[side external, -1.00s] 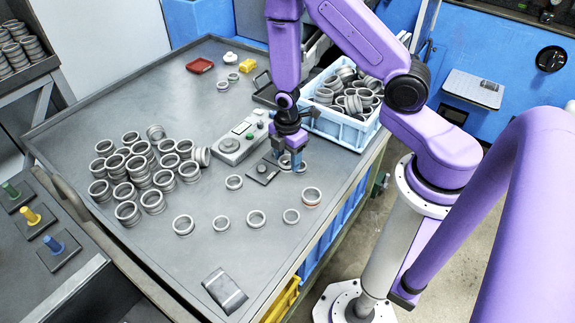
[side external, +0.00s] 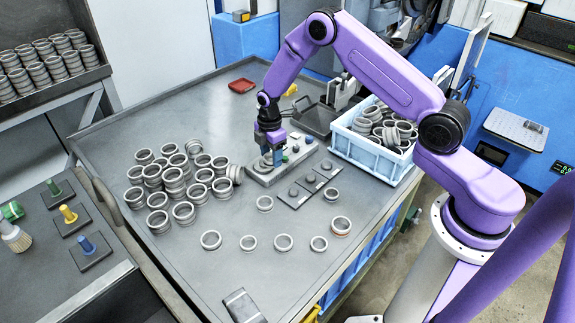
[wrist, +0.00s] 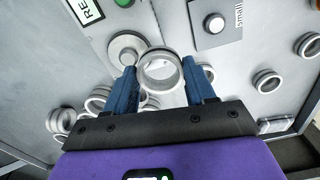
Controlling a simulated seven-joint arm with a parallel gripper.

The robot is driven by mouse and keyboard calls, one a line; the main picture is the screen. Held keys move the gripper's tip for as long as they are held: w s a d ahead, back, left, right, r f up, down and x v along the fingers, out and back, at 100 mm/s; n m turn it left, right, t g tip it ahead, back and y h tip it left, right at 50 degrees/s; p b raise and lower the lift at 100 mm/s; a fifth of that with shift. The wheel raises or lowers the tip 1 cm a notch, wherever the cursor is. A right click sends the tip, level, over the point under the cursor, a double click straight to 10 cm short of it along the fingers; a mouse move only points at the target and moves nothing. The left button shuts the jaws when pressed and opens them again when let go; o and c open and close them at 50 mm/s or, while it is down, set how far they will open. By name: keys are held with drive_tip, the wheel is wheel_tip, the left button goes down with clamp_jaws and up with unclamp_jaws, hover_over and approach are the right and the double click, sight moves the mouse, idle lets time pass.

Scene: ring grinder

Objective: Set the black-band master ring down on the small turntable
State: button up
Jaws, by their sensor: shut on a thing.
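My gripper (side external: 269,155) is shut on a grey metal ring (wrist: 160,72), held between its two blue fingers in the wrist view. A round grey disc (wrist: 127,48), which looks like the small turntable, sits on the end of a grey control box (side external: 290,160). In the wrist view the ring is beside the disc, slightly to its right and overlapping its edge. I cannot tell the height gap between them. In the side view my fingers are over the box's left end and hide the ring.
Dark plates with round knobs (side external: 313,182) lie beside the box; one reads "small" (wrist: 216,24). A cluster of rings (side external: 172,185) stands left, and several loose rings (side external: 283,242) lie in front. A blue crate of rings (side external: 372,153) stands right. The table's left back is clear.

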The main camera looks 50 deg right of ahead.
drive_tip(key=w, duration=0.3)
drive_tip(key=w+r, duration=0.1)
drive_tip(key=shift+w+d, duration=0.35)
drive_tip(key=shift+f, duration=2.5)
drive_tip(key=o, duration=1.2)
wheel_tip(320, 180, up, 17)
drive_tip(key=shift+r, duration=0.2)
